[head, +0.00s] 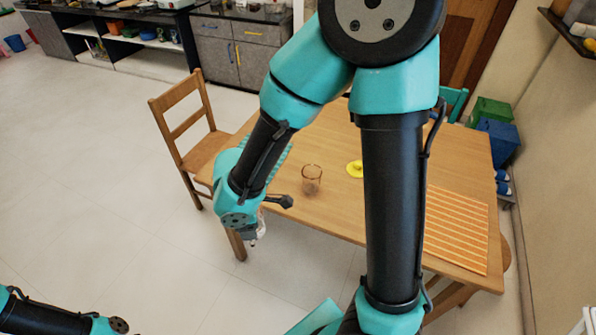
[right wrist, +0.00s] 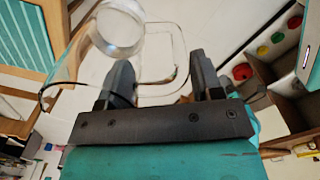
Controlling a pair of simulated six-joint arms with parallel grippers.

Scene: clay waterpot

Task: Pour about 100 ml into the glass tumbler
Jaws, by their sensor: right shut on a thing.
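The glass tumbler (head: 312,181) stands upright on the wooden table, near its left front part, in the head view. Whether it holds liquid cannot be told. My right gripper (head: 258,236) is low, at the table's front left edge, left of and nearer than the tumbler. In the right wrist view, my right gripper (right wrist: 163,82) is shut on the handle of a clear glass jug (right wrist: 120,32). Its round end shows beyond the left finger. The jug is mostly hidden by my arm in the head view, and its contents cannot be made out. My left gripper is out of view.
On the wooden table (head: 330,215) lie a yellow item (head: 355,169) behind the tumbler, and an orange striped mat (head: 457,230) at right. A teal mat is partly behind my arm. A wooden chair (head: 185,125) stands at the left. The floor in front is clear.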

